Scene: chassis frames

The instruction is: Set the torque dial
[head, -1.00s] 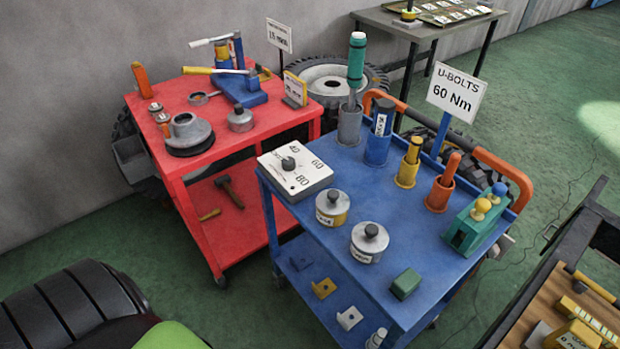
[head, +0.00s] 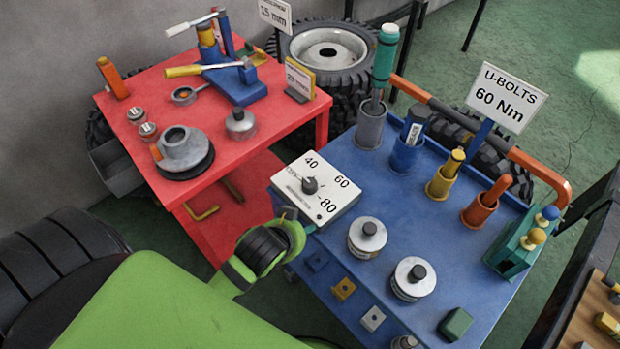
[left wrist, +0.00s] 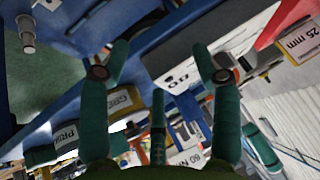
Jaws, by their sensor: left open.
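The torque dial is a white box (head: 325,206) marked 40, 60 and 80, with a dark round knob (head: 310,185) on top. It sits at the near left corner of the blue cart; I cannot tell exactly where the knob points. A sign (head: 507,98) on the cart reads U-BOLTS 60 Nm. My left gripper (head: 291,214) is beside the box's near edge, below the knob in the picture, and does not hold it. In the left wrist view its green fingers (left wrist: 160,52) are spread and empty, with the box's edge (left wrist: 180,78) between and beyond them. My right gripper is out of view.
The blue cart (head: 385,230) also carries two silver canisters (head: 367,238), several tool holders (head: 407,150) and a green box (head: 515,245). A red cart (head: 230,160) with parts stands at the left.

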